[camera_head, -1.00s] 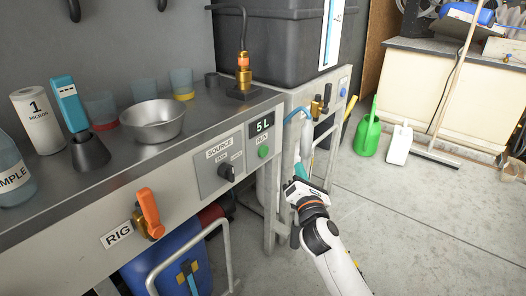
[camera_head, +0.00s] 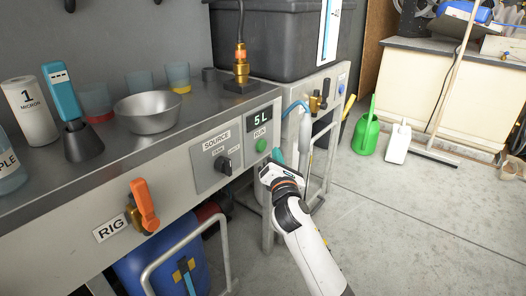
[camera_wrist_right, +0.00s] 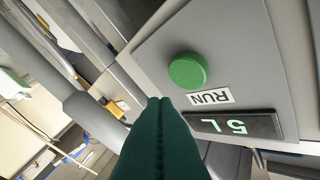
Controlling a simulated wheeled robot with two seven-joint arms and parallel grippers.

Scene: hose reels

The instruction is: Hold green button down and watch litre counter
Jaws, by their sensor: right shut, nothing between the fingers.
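The round green button (camera_head: 262,145) sits on the grey panel at the right end of the bench front, with the RUN label by it. In the right wrist view the button (camera_wrist_right: 188,70) stands clear of my fingers. The litre counter (camera_head: 261,121) above it reads 5 L; it also shows upside down in the right wrist view (camera_wrist_right: 236,125). My right gripper (camera_head: 276,160) is shut and empty, just below and right of the button, apart from it. Its dark green fingertips (camera_wrist_right: 160,102) are together. My left gripper is not in view.
A SOURCE knob (camera_head: 224,164) is left of the button. An orange valve handle (camera_head: 144,204) sticks out by the RIG label. A steel bowl (camera_head: 148,113) and cups stand on the bench. A metal frame and hose stand behind my right gripper.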

